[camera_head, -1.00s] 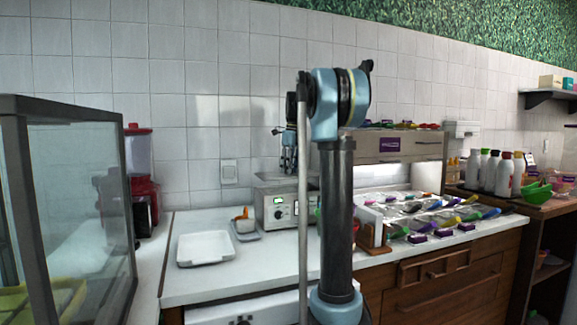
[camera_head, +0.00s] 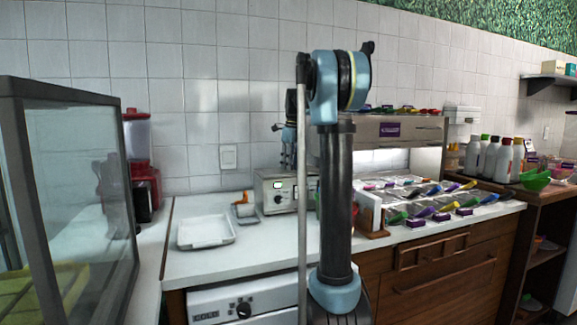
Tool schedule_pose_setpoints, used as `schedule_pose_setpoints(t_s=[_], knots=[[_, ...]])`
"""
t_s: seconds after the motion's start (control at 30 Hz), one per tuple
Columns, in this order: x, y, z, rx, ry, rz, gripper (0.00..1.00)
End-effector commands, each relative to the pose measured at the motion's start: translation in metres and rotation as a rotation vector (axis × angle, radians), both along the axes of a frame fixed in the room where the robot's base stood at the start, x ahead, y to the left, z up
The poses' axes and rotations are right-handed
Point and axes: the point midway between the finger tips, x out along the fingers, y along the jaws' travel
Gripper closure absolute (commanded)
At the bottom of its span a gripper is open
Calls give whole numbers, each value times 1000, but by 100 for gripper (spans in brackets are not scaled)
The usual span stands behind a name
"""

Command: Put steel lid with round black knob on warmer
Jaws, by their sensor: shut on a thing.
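The warmer (camera_head: 270,196) is a steel box with a green-lit switch and a black knob on its front. It stands on the white counter against the tiled wall, its right part hidden behind my arm. My gripper (camera_head: 288,164) points down just above the warmer's top, left of my arm's upright link. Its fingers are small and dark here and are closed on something. The steel lid with the round black knob is not clearly distinct at the fingertips. I cannot tell whether it touches the warmer.
A white tray (camera_head: 206,232) and a small dish with an orange item (camera_head: 243,210) lie left of the warmer. A glass case (camera_head: 75,190) and a red blender (camera_head: 141,170) stand at left. A toppings display with colourful scoops (camera_head: 435,200) fills the right.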

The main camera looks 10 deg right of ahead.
Motion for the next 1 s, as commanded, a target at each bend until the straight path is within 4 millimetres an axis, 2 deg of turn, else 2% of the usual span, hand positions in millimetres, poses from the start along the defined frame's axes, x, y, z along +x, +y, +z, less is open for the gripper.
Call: schedule_pose_setpoints(t_s=[0.8,0.83,0.9,1.0], knots=[[0,3,-3,0,0,2,100],[0,3,-3,0,0,2,65],[0,3,-3,0,0,2,49],[0,3,-3,0,0,2,49]])
